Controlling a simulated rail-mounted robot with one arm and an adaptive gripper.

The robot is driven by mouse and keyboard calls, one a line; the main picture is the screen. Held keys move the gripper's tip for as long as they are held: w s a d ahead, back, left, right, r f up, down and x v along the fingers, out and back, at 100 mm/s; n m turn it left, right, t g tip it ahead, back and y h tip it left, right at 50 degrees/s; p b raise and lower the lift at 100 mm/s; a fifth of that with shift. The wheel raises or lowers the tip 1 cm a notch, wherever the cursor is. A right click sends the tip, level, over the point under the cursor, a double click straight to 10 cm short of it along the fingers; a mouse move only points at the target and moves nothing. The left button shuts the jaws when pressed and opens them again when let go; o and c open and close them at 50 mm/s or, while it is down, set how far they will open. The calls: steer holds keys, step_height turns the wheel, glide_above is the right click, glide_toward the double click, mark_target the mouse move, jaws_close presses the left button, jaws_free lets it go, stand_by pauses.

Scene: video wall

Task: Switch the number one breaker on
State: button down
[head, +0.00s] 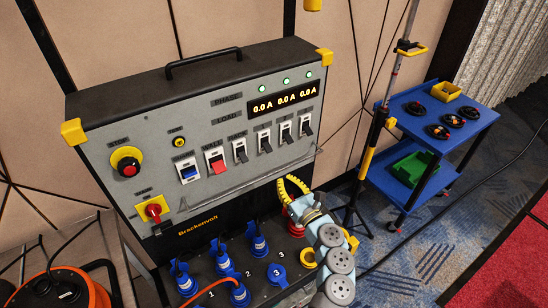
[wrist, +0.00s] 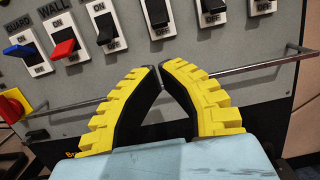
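The grey panel (head: 215,140) carries a row of breakers: a blue lever (head: 188,173), a red lever (head: 217,164) and several black levers. The black breaker levers also show along the top of the wrist view (wrist: 105,30). ON is printed above and OFF below, and the levers appear tilted down towards OFF. In the head view my gripper (head: 283,182) is below the lever row, apart from the levers.
A metal rail (wrist: 85,110) runs across the panel below the breakers, close to my fingers. Below are blue plugs (head: 221,258) on the socket shelf. A red rotary switch (head: 153,210) is at lower left. A blue cart (head: 440,120) stands right. The display (head: 284,97) reads 0.0 A.

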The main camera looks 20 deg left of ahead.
mark_target(263, 151)
stand_by(0.3)
steer(key=shift+b+x, duration=1.2)
steer(key=shift+x, duration=3.75)
steer(key=shift+r+p, duration=0.3)
steer(key=shift+p, duration=0.7)
steer(key=shift+f, duration=0.1)
steer(key=shift+s+d+g+h+p, duration=0.2)
steer(key=shift+g+h+p, duration=0.4)
steer(key=shift+p, duration=2.45)
